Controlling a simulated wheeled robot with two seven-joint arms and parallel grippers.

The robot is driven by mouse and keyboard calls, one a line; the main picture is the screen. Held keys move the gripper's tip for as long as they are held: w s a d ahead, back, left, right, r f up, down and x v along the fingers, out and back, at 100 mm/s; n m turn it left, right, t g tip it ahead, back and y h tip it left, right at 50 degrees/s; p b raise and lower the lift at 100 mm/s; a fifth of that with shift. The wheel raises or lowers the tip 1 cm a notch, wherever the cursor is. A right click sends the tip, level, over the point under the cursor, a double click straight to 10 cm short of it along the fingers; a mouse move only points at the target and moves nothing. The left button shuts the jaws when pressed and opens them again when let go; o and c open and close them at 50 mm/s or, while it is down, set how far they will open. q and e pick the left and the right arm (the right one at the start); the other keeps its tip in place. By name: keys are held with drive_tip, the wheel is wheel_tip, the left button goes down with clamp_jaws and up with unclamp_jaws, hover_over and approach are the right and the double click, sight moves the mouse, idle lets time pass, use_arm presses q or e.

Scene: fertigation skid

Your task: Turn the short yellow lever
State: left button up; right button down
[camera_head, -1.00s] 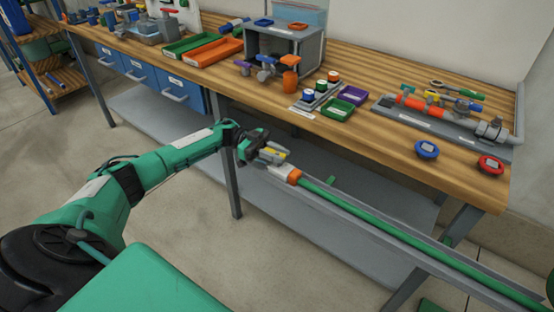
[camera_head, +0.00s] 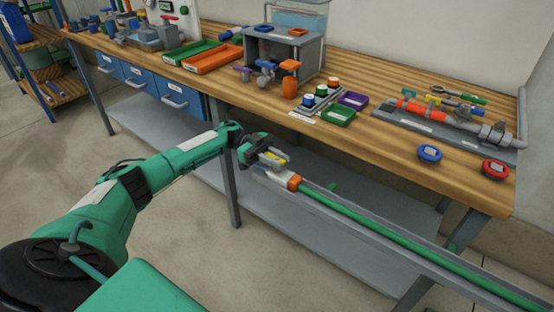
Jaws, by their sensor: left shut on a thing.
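A small yellow piece, which looks like the short yellow lever (camera_head: 274,160), shows between the fingers of my left gripper (camera_head: 276,159). The gripper is shut on it, and the fingers hide part of it. It sits just above a white fitting (camera_head: 276,177) with an orange collar (camera_head: 294,183), at the upper left end of a long green pipe (camera_head: 380,228). How far the lever is turned cannot be made out. My right gripper is not in view.
The pipe runs along a grey rail (camera_head: 440,258) in front of the wooden bench (camera_head: 380,145). On the bench are a grey box (camera_head: 305,62), small trays, a pipe assembly (camera_head: 440,116), a blue reel (camera_head: 430,153) and a red reel (camera_head: 495,168).

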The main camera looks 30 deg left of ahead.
use_arm(q)
drive_tip(key=o, duration=0.9)
drive_tip(key=shift+c, duration=0.2)
drive_tip(key=shift+a, duration=0.25)
drive_tip(key=w+a+b, duration=0.1)
drive_tip(key=a+b, duration=0.6)
drive_tip(key=a, duration=0.6)
drive_tip(key=shift+w, duration=0.15)
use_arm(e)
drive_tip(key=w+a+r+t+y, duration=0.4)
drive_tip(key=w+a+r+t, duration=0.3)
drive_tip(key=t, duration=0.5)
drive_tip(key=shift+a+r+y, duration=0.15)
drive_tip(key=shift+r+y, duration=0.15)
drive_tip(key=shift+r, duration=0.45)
use_arm(q)
drive_tip(key=shift+a, duration=0.1)
drive_tip(key=shift+f, duration=0.1)
